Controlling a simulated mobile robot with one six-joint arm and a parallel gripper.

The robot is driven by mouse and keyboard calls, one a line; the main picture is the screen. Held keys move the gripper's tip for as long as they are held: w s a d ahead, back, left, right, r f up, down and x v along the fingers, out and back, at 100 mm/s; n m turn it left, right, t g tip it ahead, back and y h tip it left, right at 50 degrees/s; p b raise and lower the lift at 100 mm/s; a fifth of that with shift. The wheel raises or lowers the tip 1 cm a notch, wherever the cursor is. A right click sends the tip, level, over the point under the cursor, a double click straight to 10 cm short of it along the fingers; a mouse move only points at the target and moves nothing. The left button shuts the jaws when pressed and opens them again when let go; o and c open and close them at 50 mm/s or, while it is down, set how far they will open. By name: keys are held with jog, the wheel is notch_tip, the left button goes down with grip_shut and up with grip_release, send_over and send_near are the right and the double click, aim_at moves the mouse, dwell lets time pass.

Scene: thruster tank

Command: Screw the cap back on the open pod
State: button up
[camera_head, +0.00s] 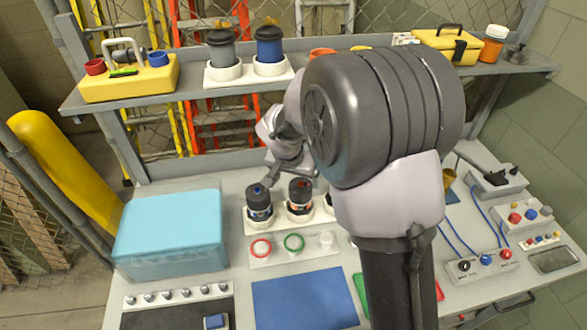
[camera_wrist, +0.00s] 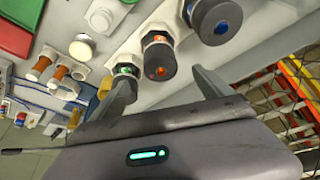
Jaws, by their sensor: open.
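Dark-topped pods stand in white holders on the bench: one with a blue centre (camera_head: 259,203), one with a red-orange centre (camera_head: 299,195), and a third mostly hidden by my arm. In the wrist view the blue-centred pod (camera_wrist: 218,20) and orange-centred pod (camera_wrist: 158,60) show from above. A third pod with a green band (camera_wrist: 125,71) is partly behind a finger. I cannot tell which pod is open. A small white cap-like piece (camera_head: 326,238) sits at the right of the front tray. My gripper (camera_head: 290,170) is open and empty, above and behind the pods.
The white tray holds a red ring (camera_head: 261,247) and a green ring (camera_head: 294,242). A blue mat (camera_head: 305,300) lies in front. A light-blue tub (camera_head: 170,232) stands left. A shelf behind bears two more canisters (camera_head: 270,44) and a yellow toolbox (camera_head: 447,42). Cabled boxes (camera_head: 485,262) stand right.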

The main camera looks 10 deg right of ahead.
aim_at(299, 188)
jog(key=b+x, duration=0.1)
jog(key=x, duration=0.8)
jog(key=shift+d+f, duration=0.1)
jog(key=shift+f, duration=0.25)
jog(key=shift+c, duration=0.2)
jog(key=c, duration=1.4)
jog(key=o, duration=0.5)
jog(key=c, duration=0.4)
jog(key=shift+w+f+m+b, duration=0.1)
jog(key=shift+m+b, duration=0.2)
jog(key=shift+b, duration=0.45)
jog(key=shift+m+g+h+b, duration=0.45)
jog(key=shift+m+b, duration=0.75)
jog(key=shift+b, duration=0.65)
